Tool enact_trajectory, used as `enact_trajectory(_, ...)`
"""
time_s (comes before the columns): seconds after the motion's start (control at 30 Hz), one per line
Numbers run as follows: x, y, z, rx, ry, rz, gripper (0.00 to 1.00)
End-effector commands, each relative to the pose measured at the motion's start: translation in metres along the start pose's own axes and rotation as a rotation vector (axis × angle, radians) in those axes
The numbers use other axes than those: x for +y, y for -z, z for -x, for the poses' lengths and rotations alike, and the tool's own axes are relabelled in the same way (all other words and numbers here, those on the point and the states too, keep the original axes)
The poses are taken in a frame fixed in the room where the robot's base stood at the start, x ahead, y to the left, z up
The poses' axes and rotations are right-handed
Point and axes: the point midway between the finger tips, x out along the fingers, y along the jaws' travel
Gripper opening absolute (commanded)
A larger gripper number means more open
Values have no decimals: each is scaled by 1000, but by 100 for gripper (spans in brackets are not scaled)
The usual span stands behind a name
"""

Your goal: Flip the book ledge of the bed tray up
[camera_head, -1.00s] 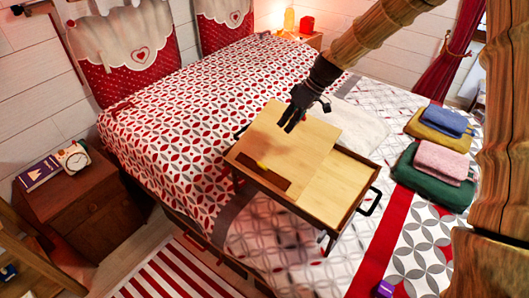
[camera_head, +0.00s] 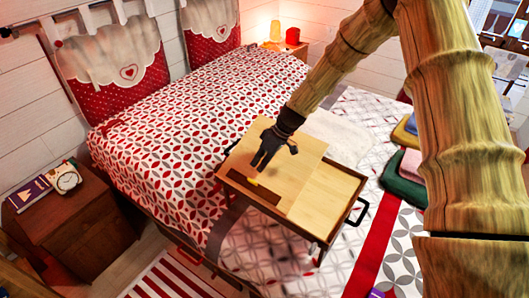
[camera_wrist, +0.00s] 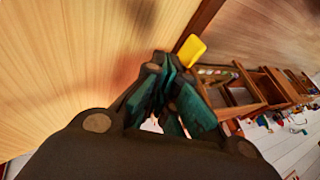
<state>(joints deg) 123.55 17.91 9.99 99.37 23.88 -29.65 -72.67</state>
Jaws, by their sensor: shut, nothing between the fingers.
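The wooden bed tray (camera_head: 325,190) stands on the bed, with a light panel (camera_head: 290,150) on its left part. The book ledge (camera_head: 262,193) is a dark brown strip along the panel's front edge, and it looks flat. A small yellow tab (camera_head: 252,182) sits at the ledge and also shows in the wrist view (camera_wrist: 190,51). My gripper (camera_head: 258,170) is shut and empty, pointing down over the panel just behind the tab. In the wrist view its dark teal fingers (camera_wrist: 172,95) are close to the tab. I cannot tell whether they touch anything.
The patterned bed (camera_head: 170,120) surrounds the tray. Folded towels (camera_head: 405,180) lie to the right, partly behind my arm. A striped rug (camera_head: 165,280) lies on the floor in front.

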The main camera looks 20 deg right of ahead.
Motion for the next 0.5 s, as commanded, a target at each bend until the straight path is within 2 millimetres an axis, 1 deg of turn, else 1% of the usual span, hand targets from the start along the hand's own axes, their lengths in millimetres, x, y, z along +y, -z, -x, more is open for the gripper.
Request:
enact_trajectory(0.03,-8,0,-1,-2,3,-1,0)
enact_trajectory(0.2,-19,-2,-14,-1,2,-1,0)
enact_trajectory(0.5,-23,-4,-20,0,0,0,0)
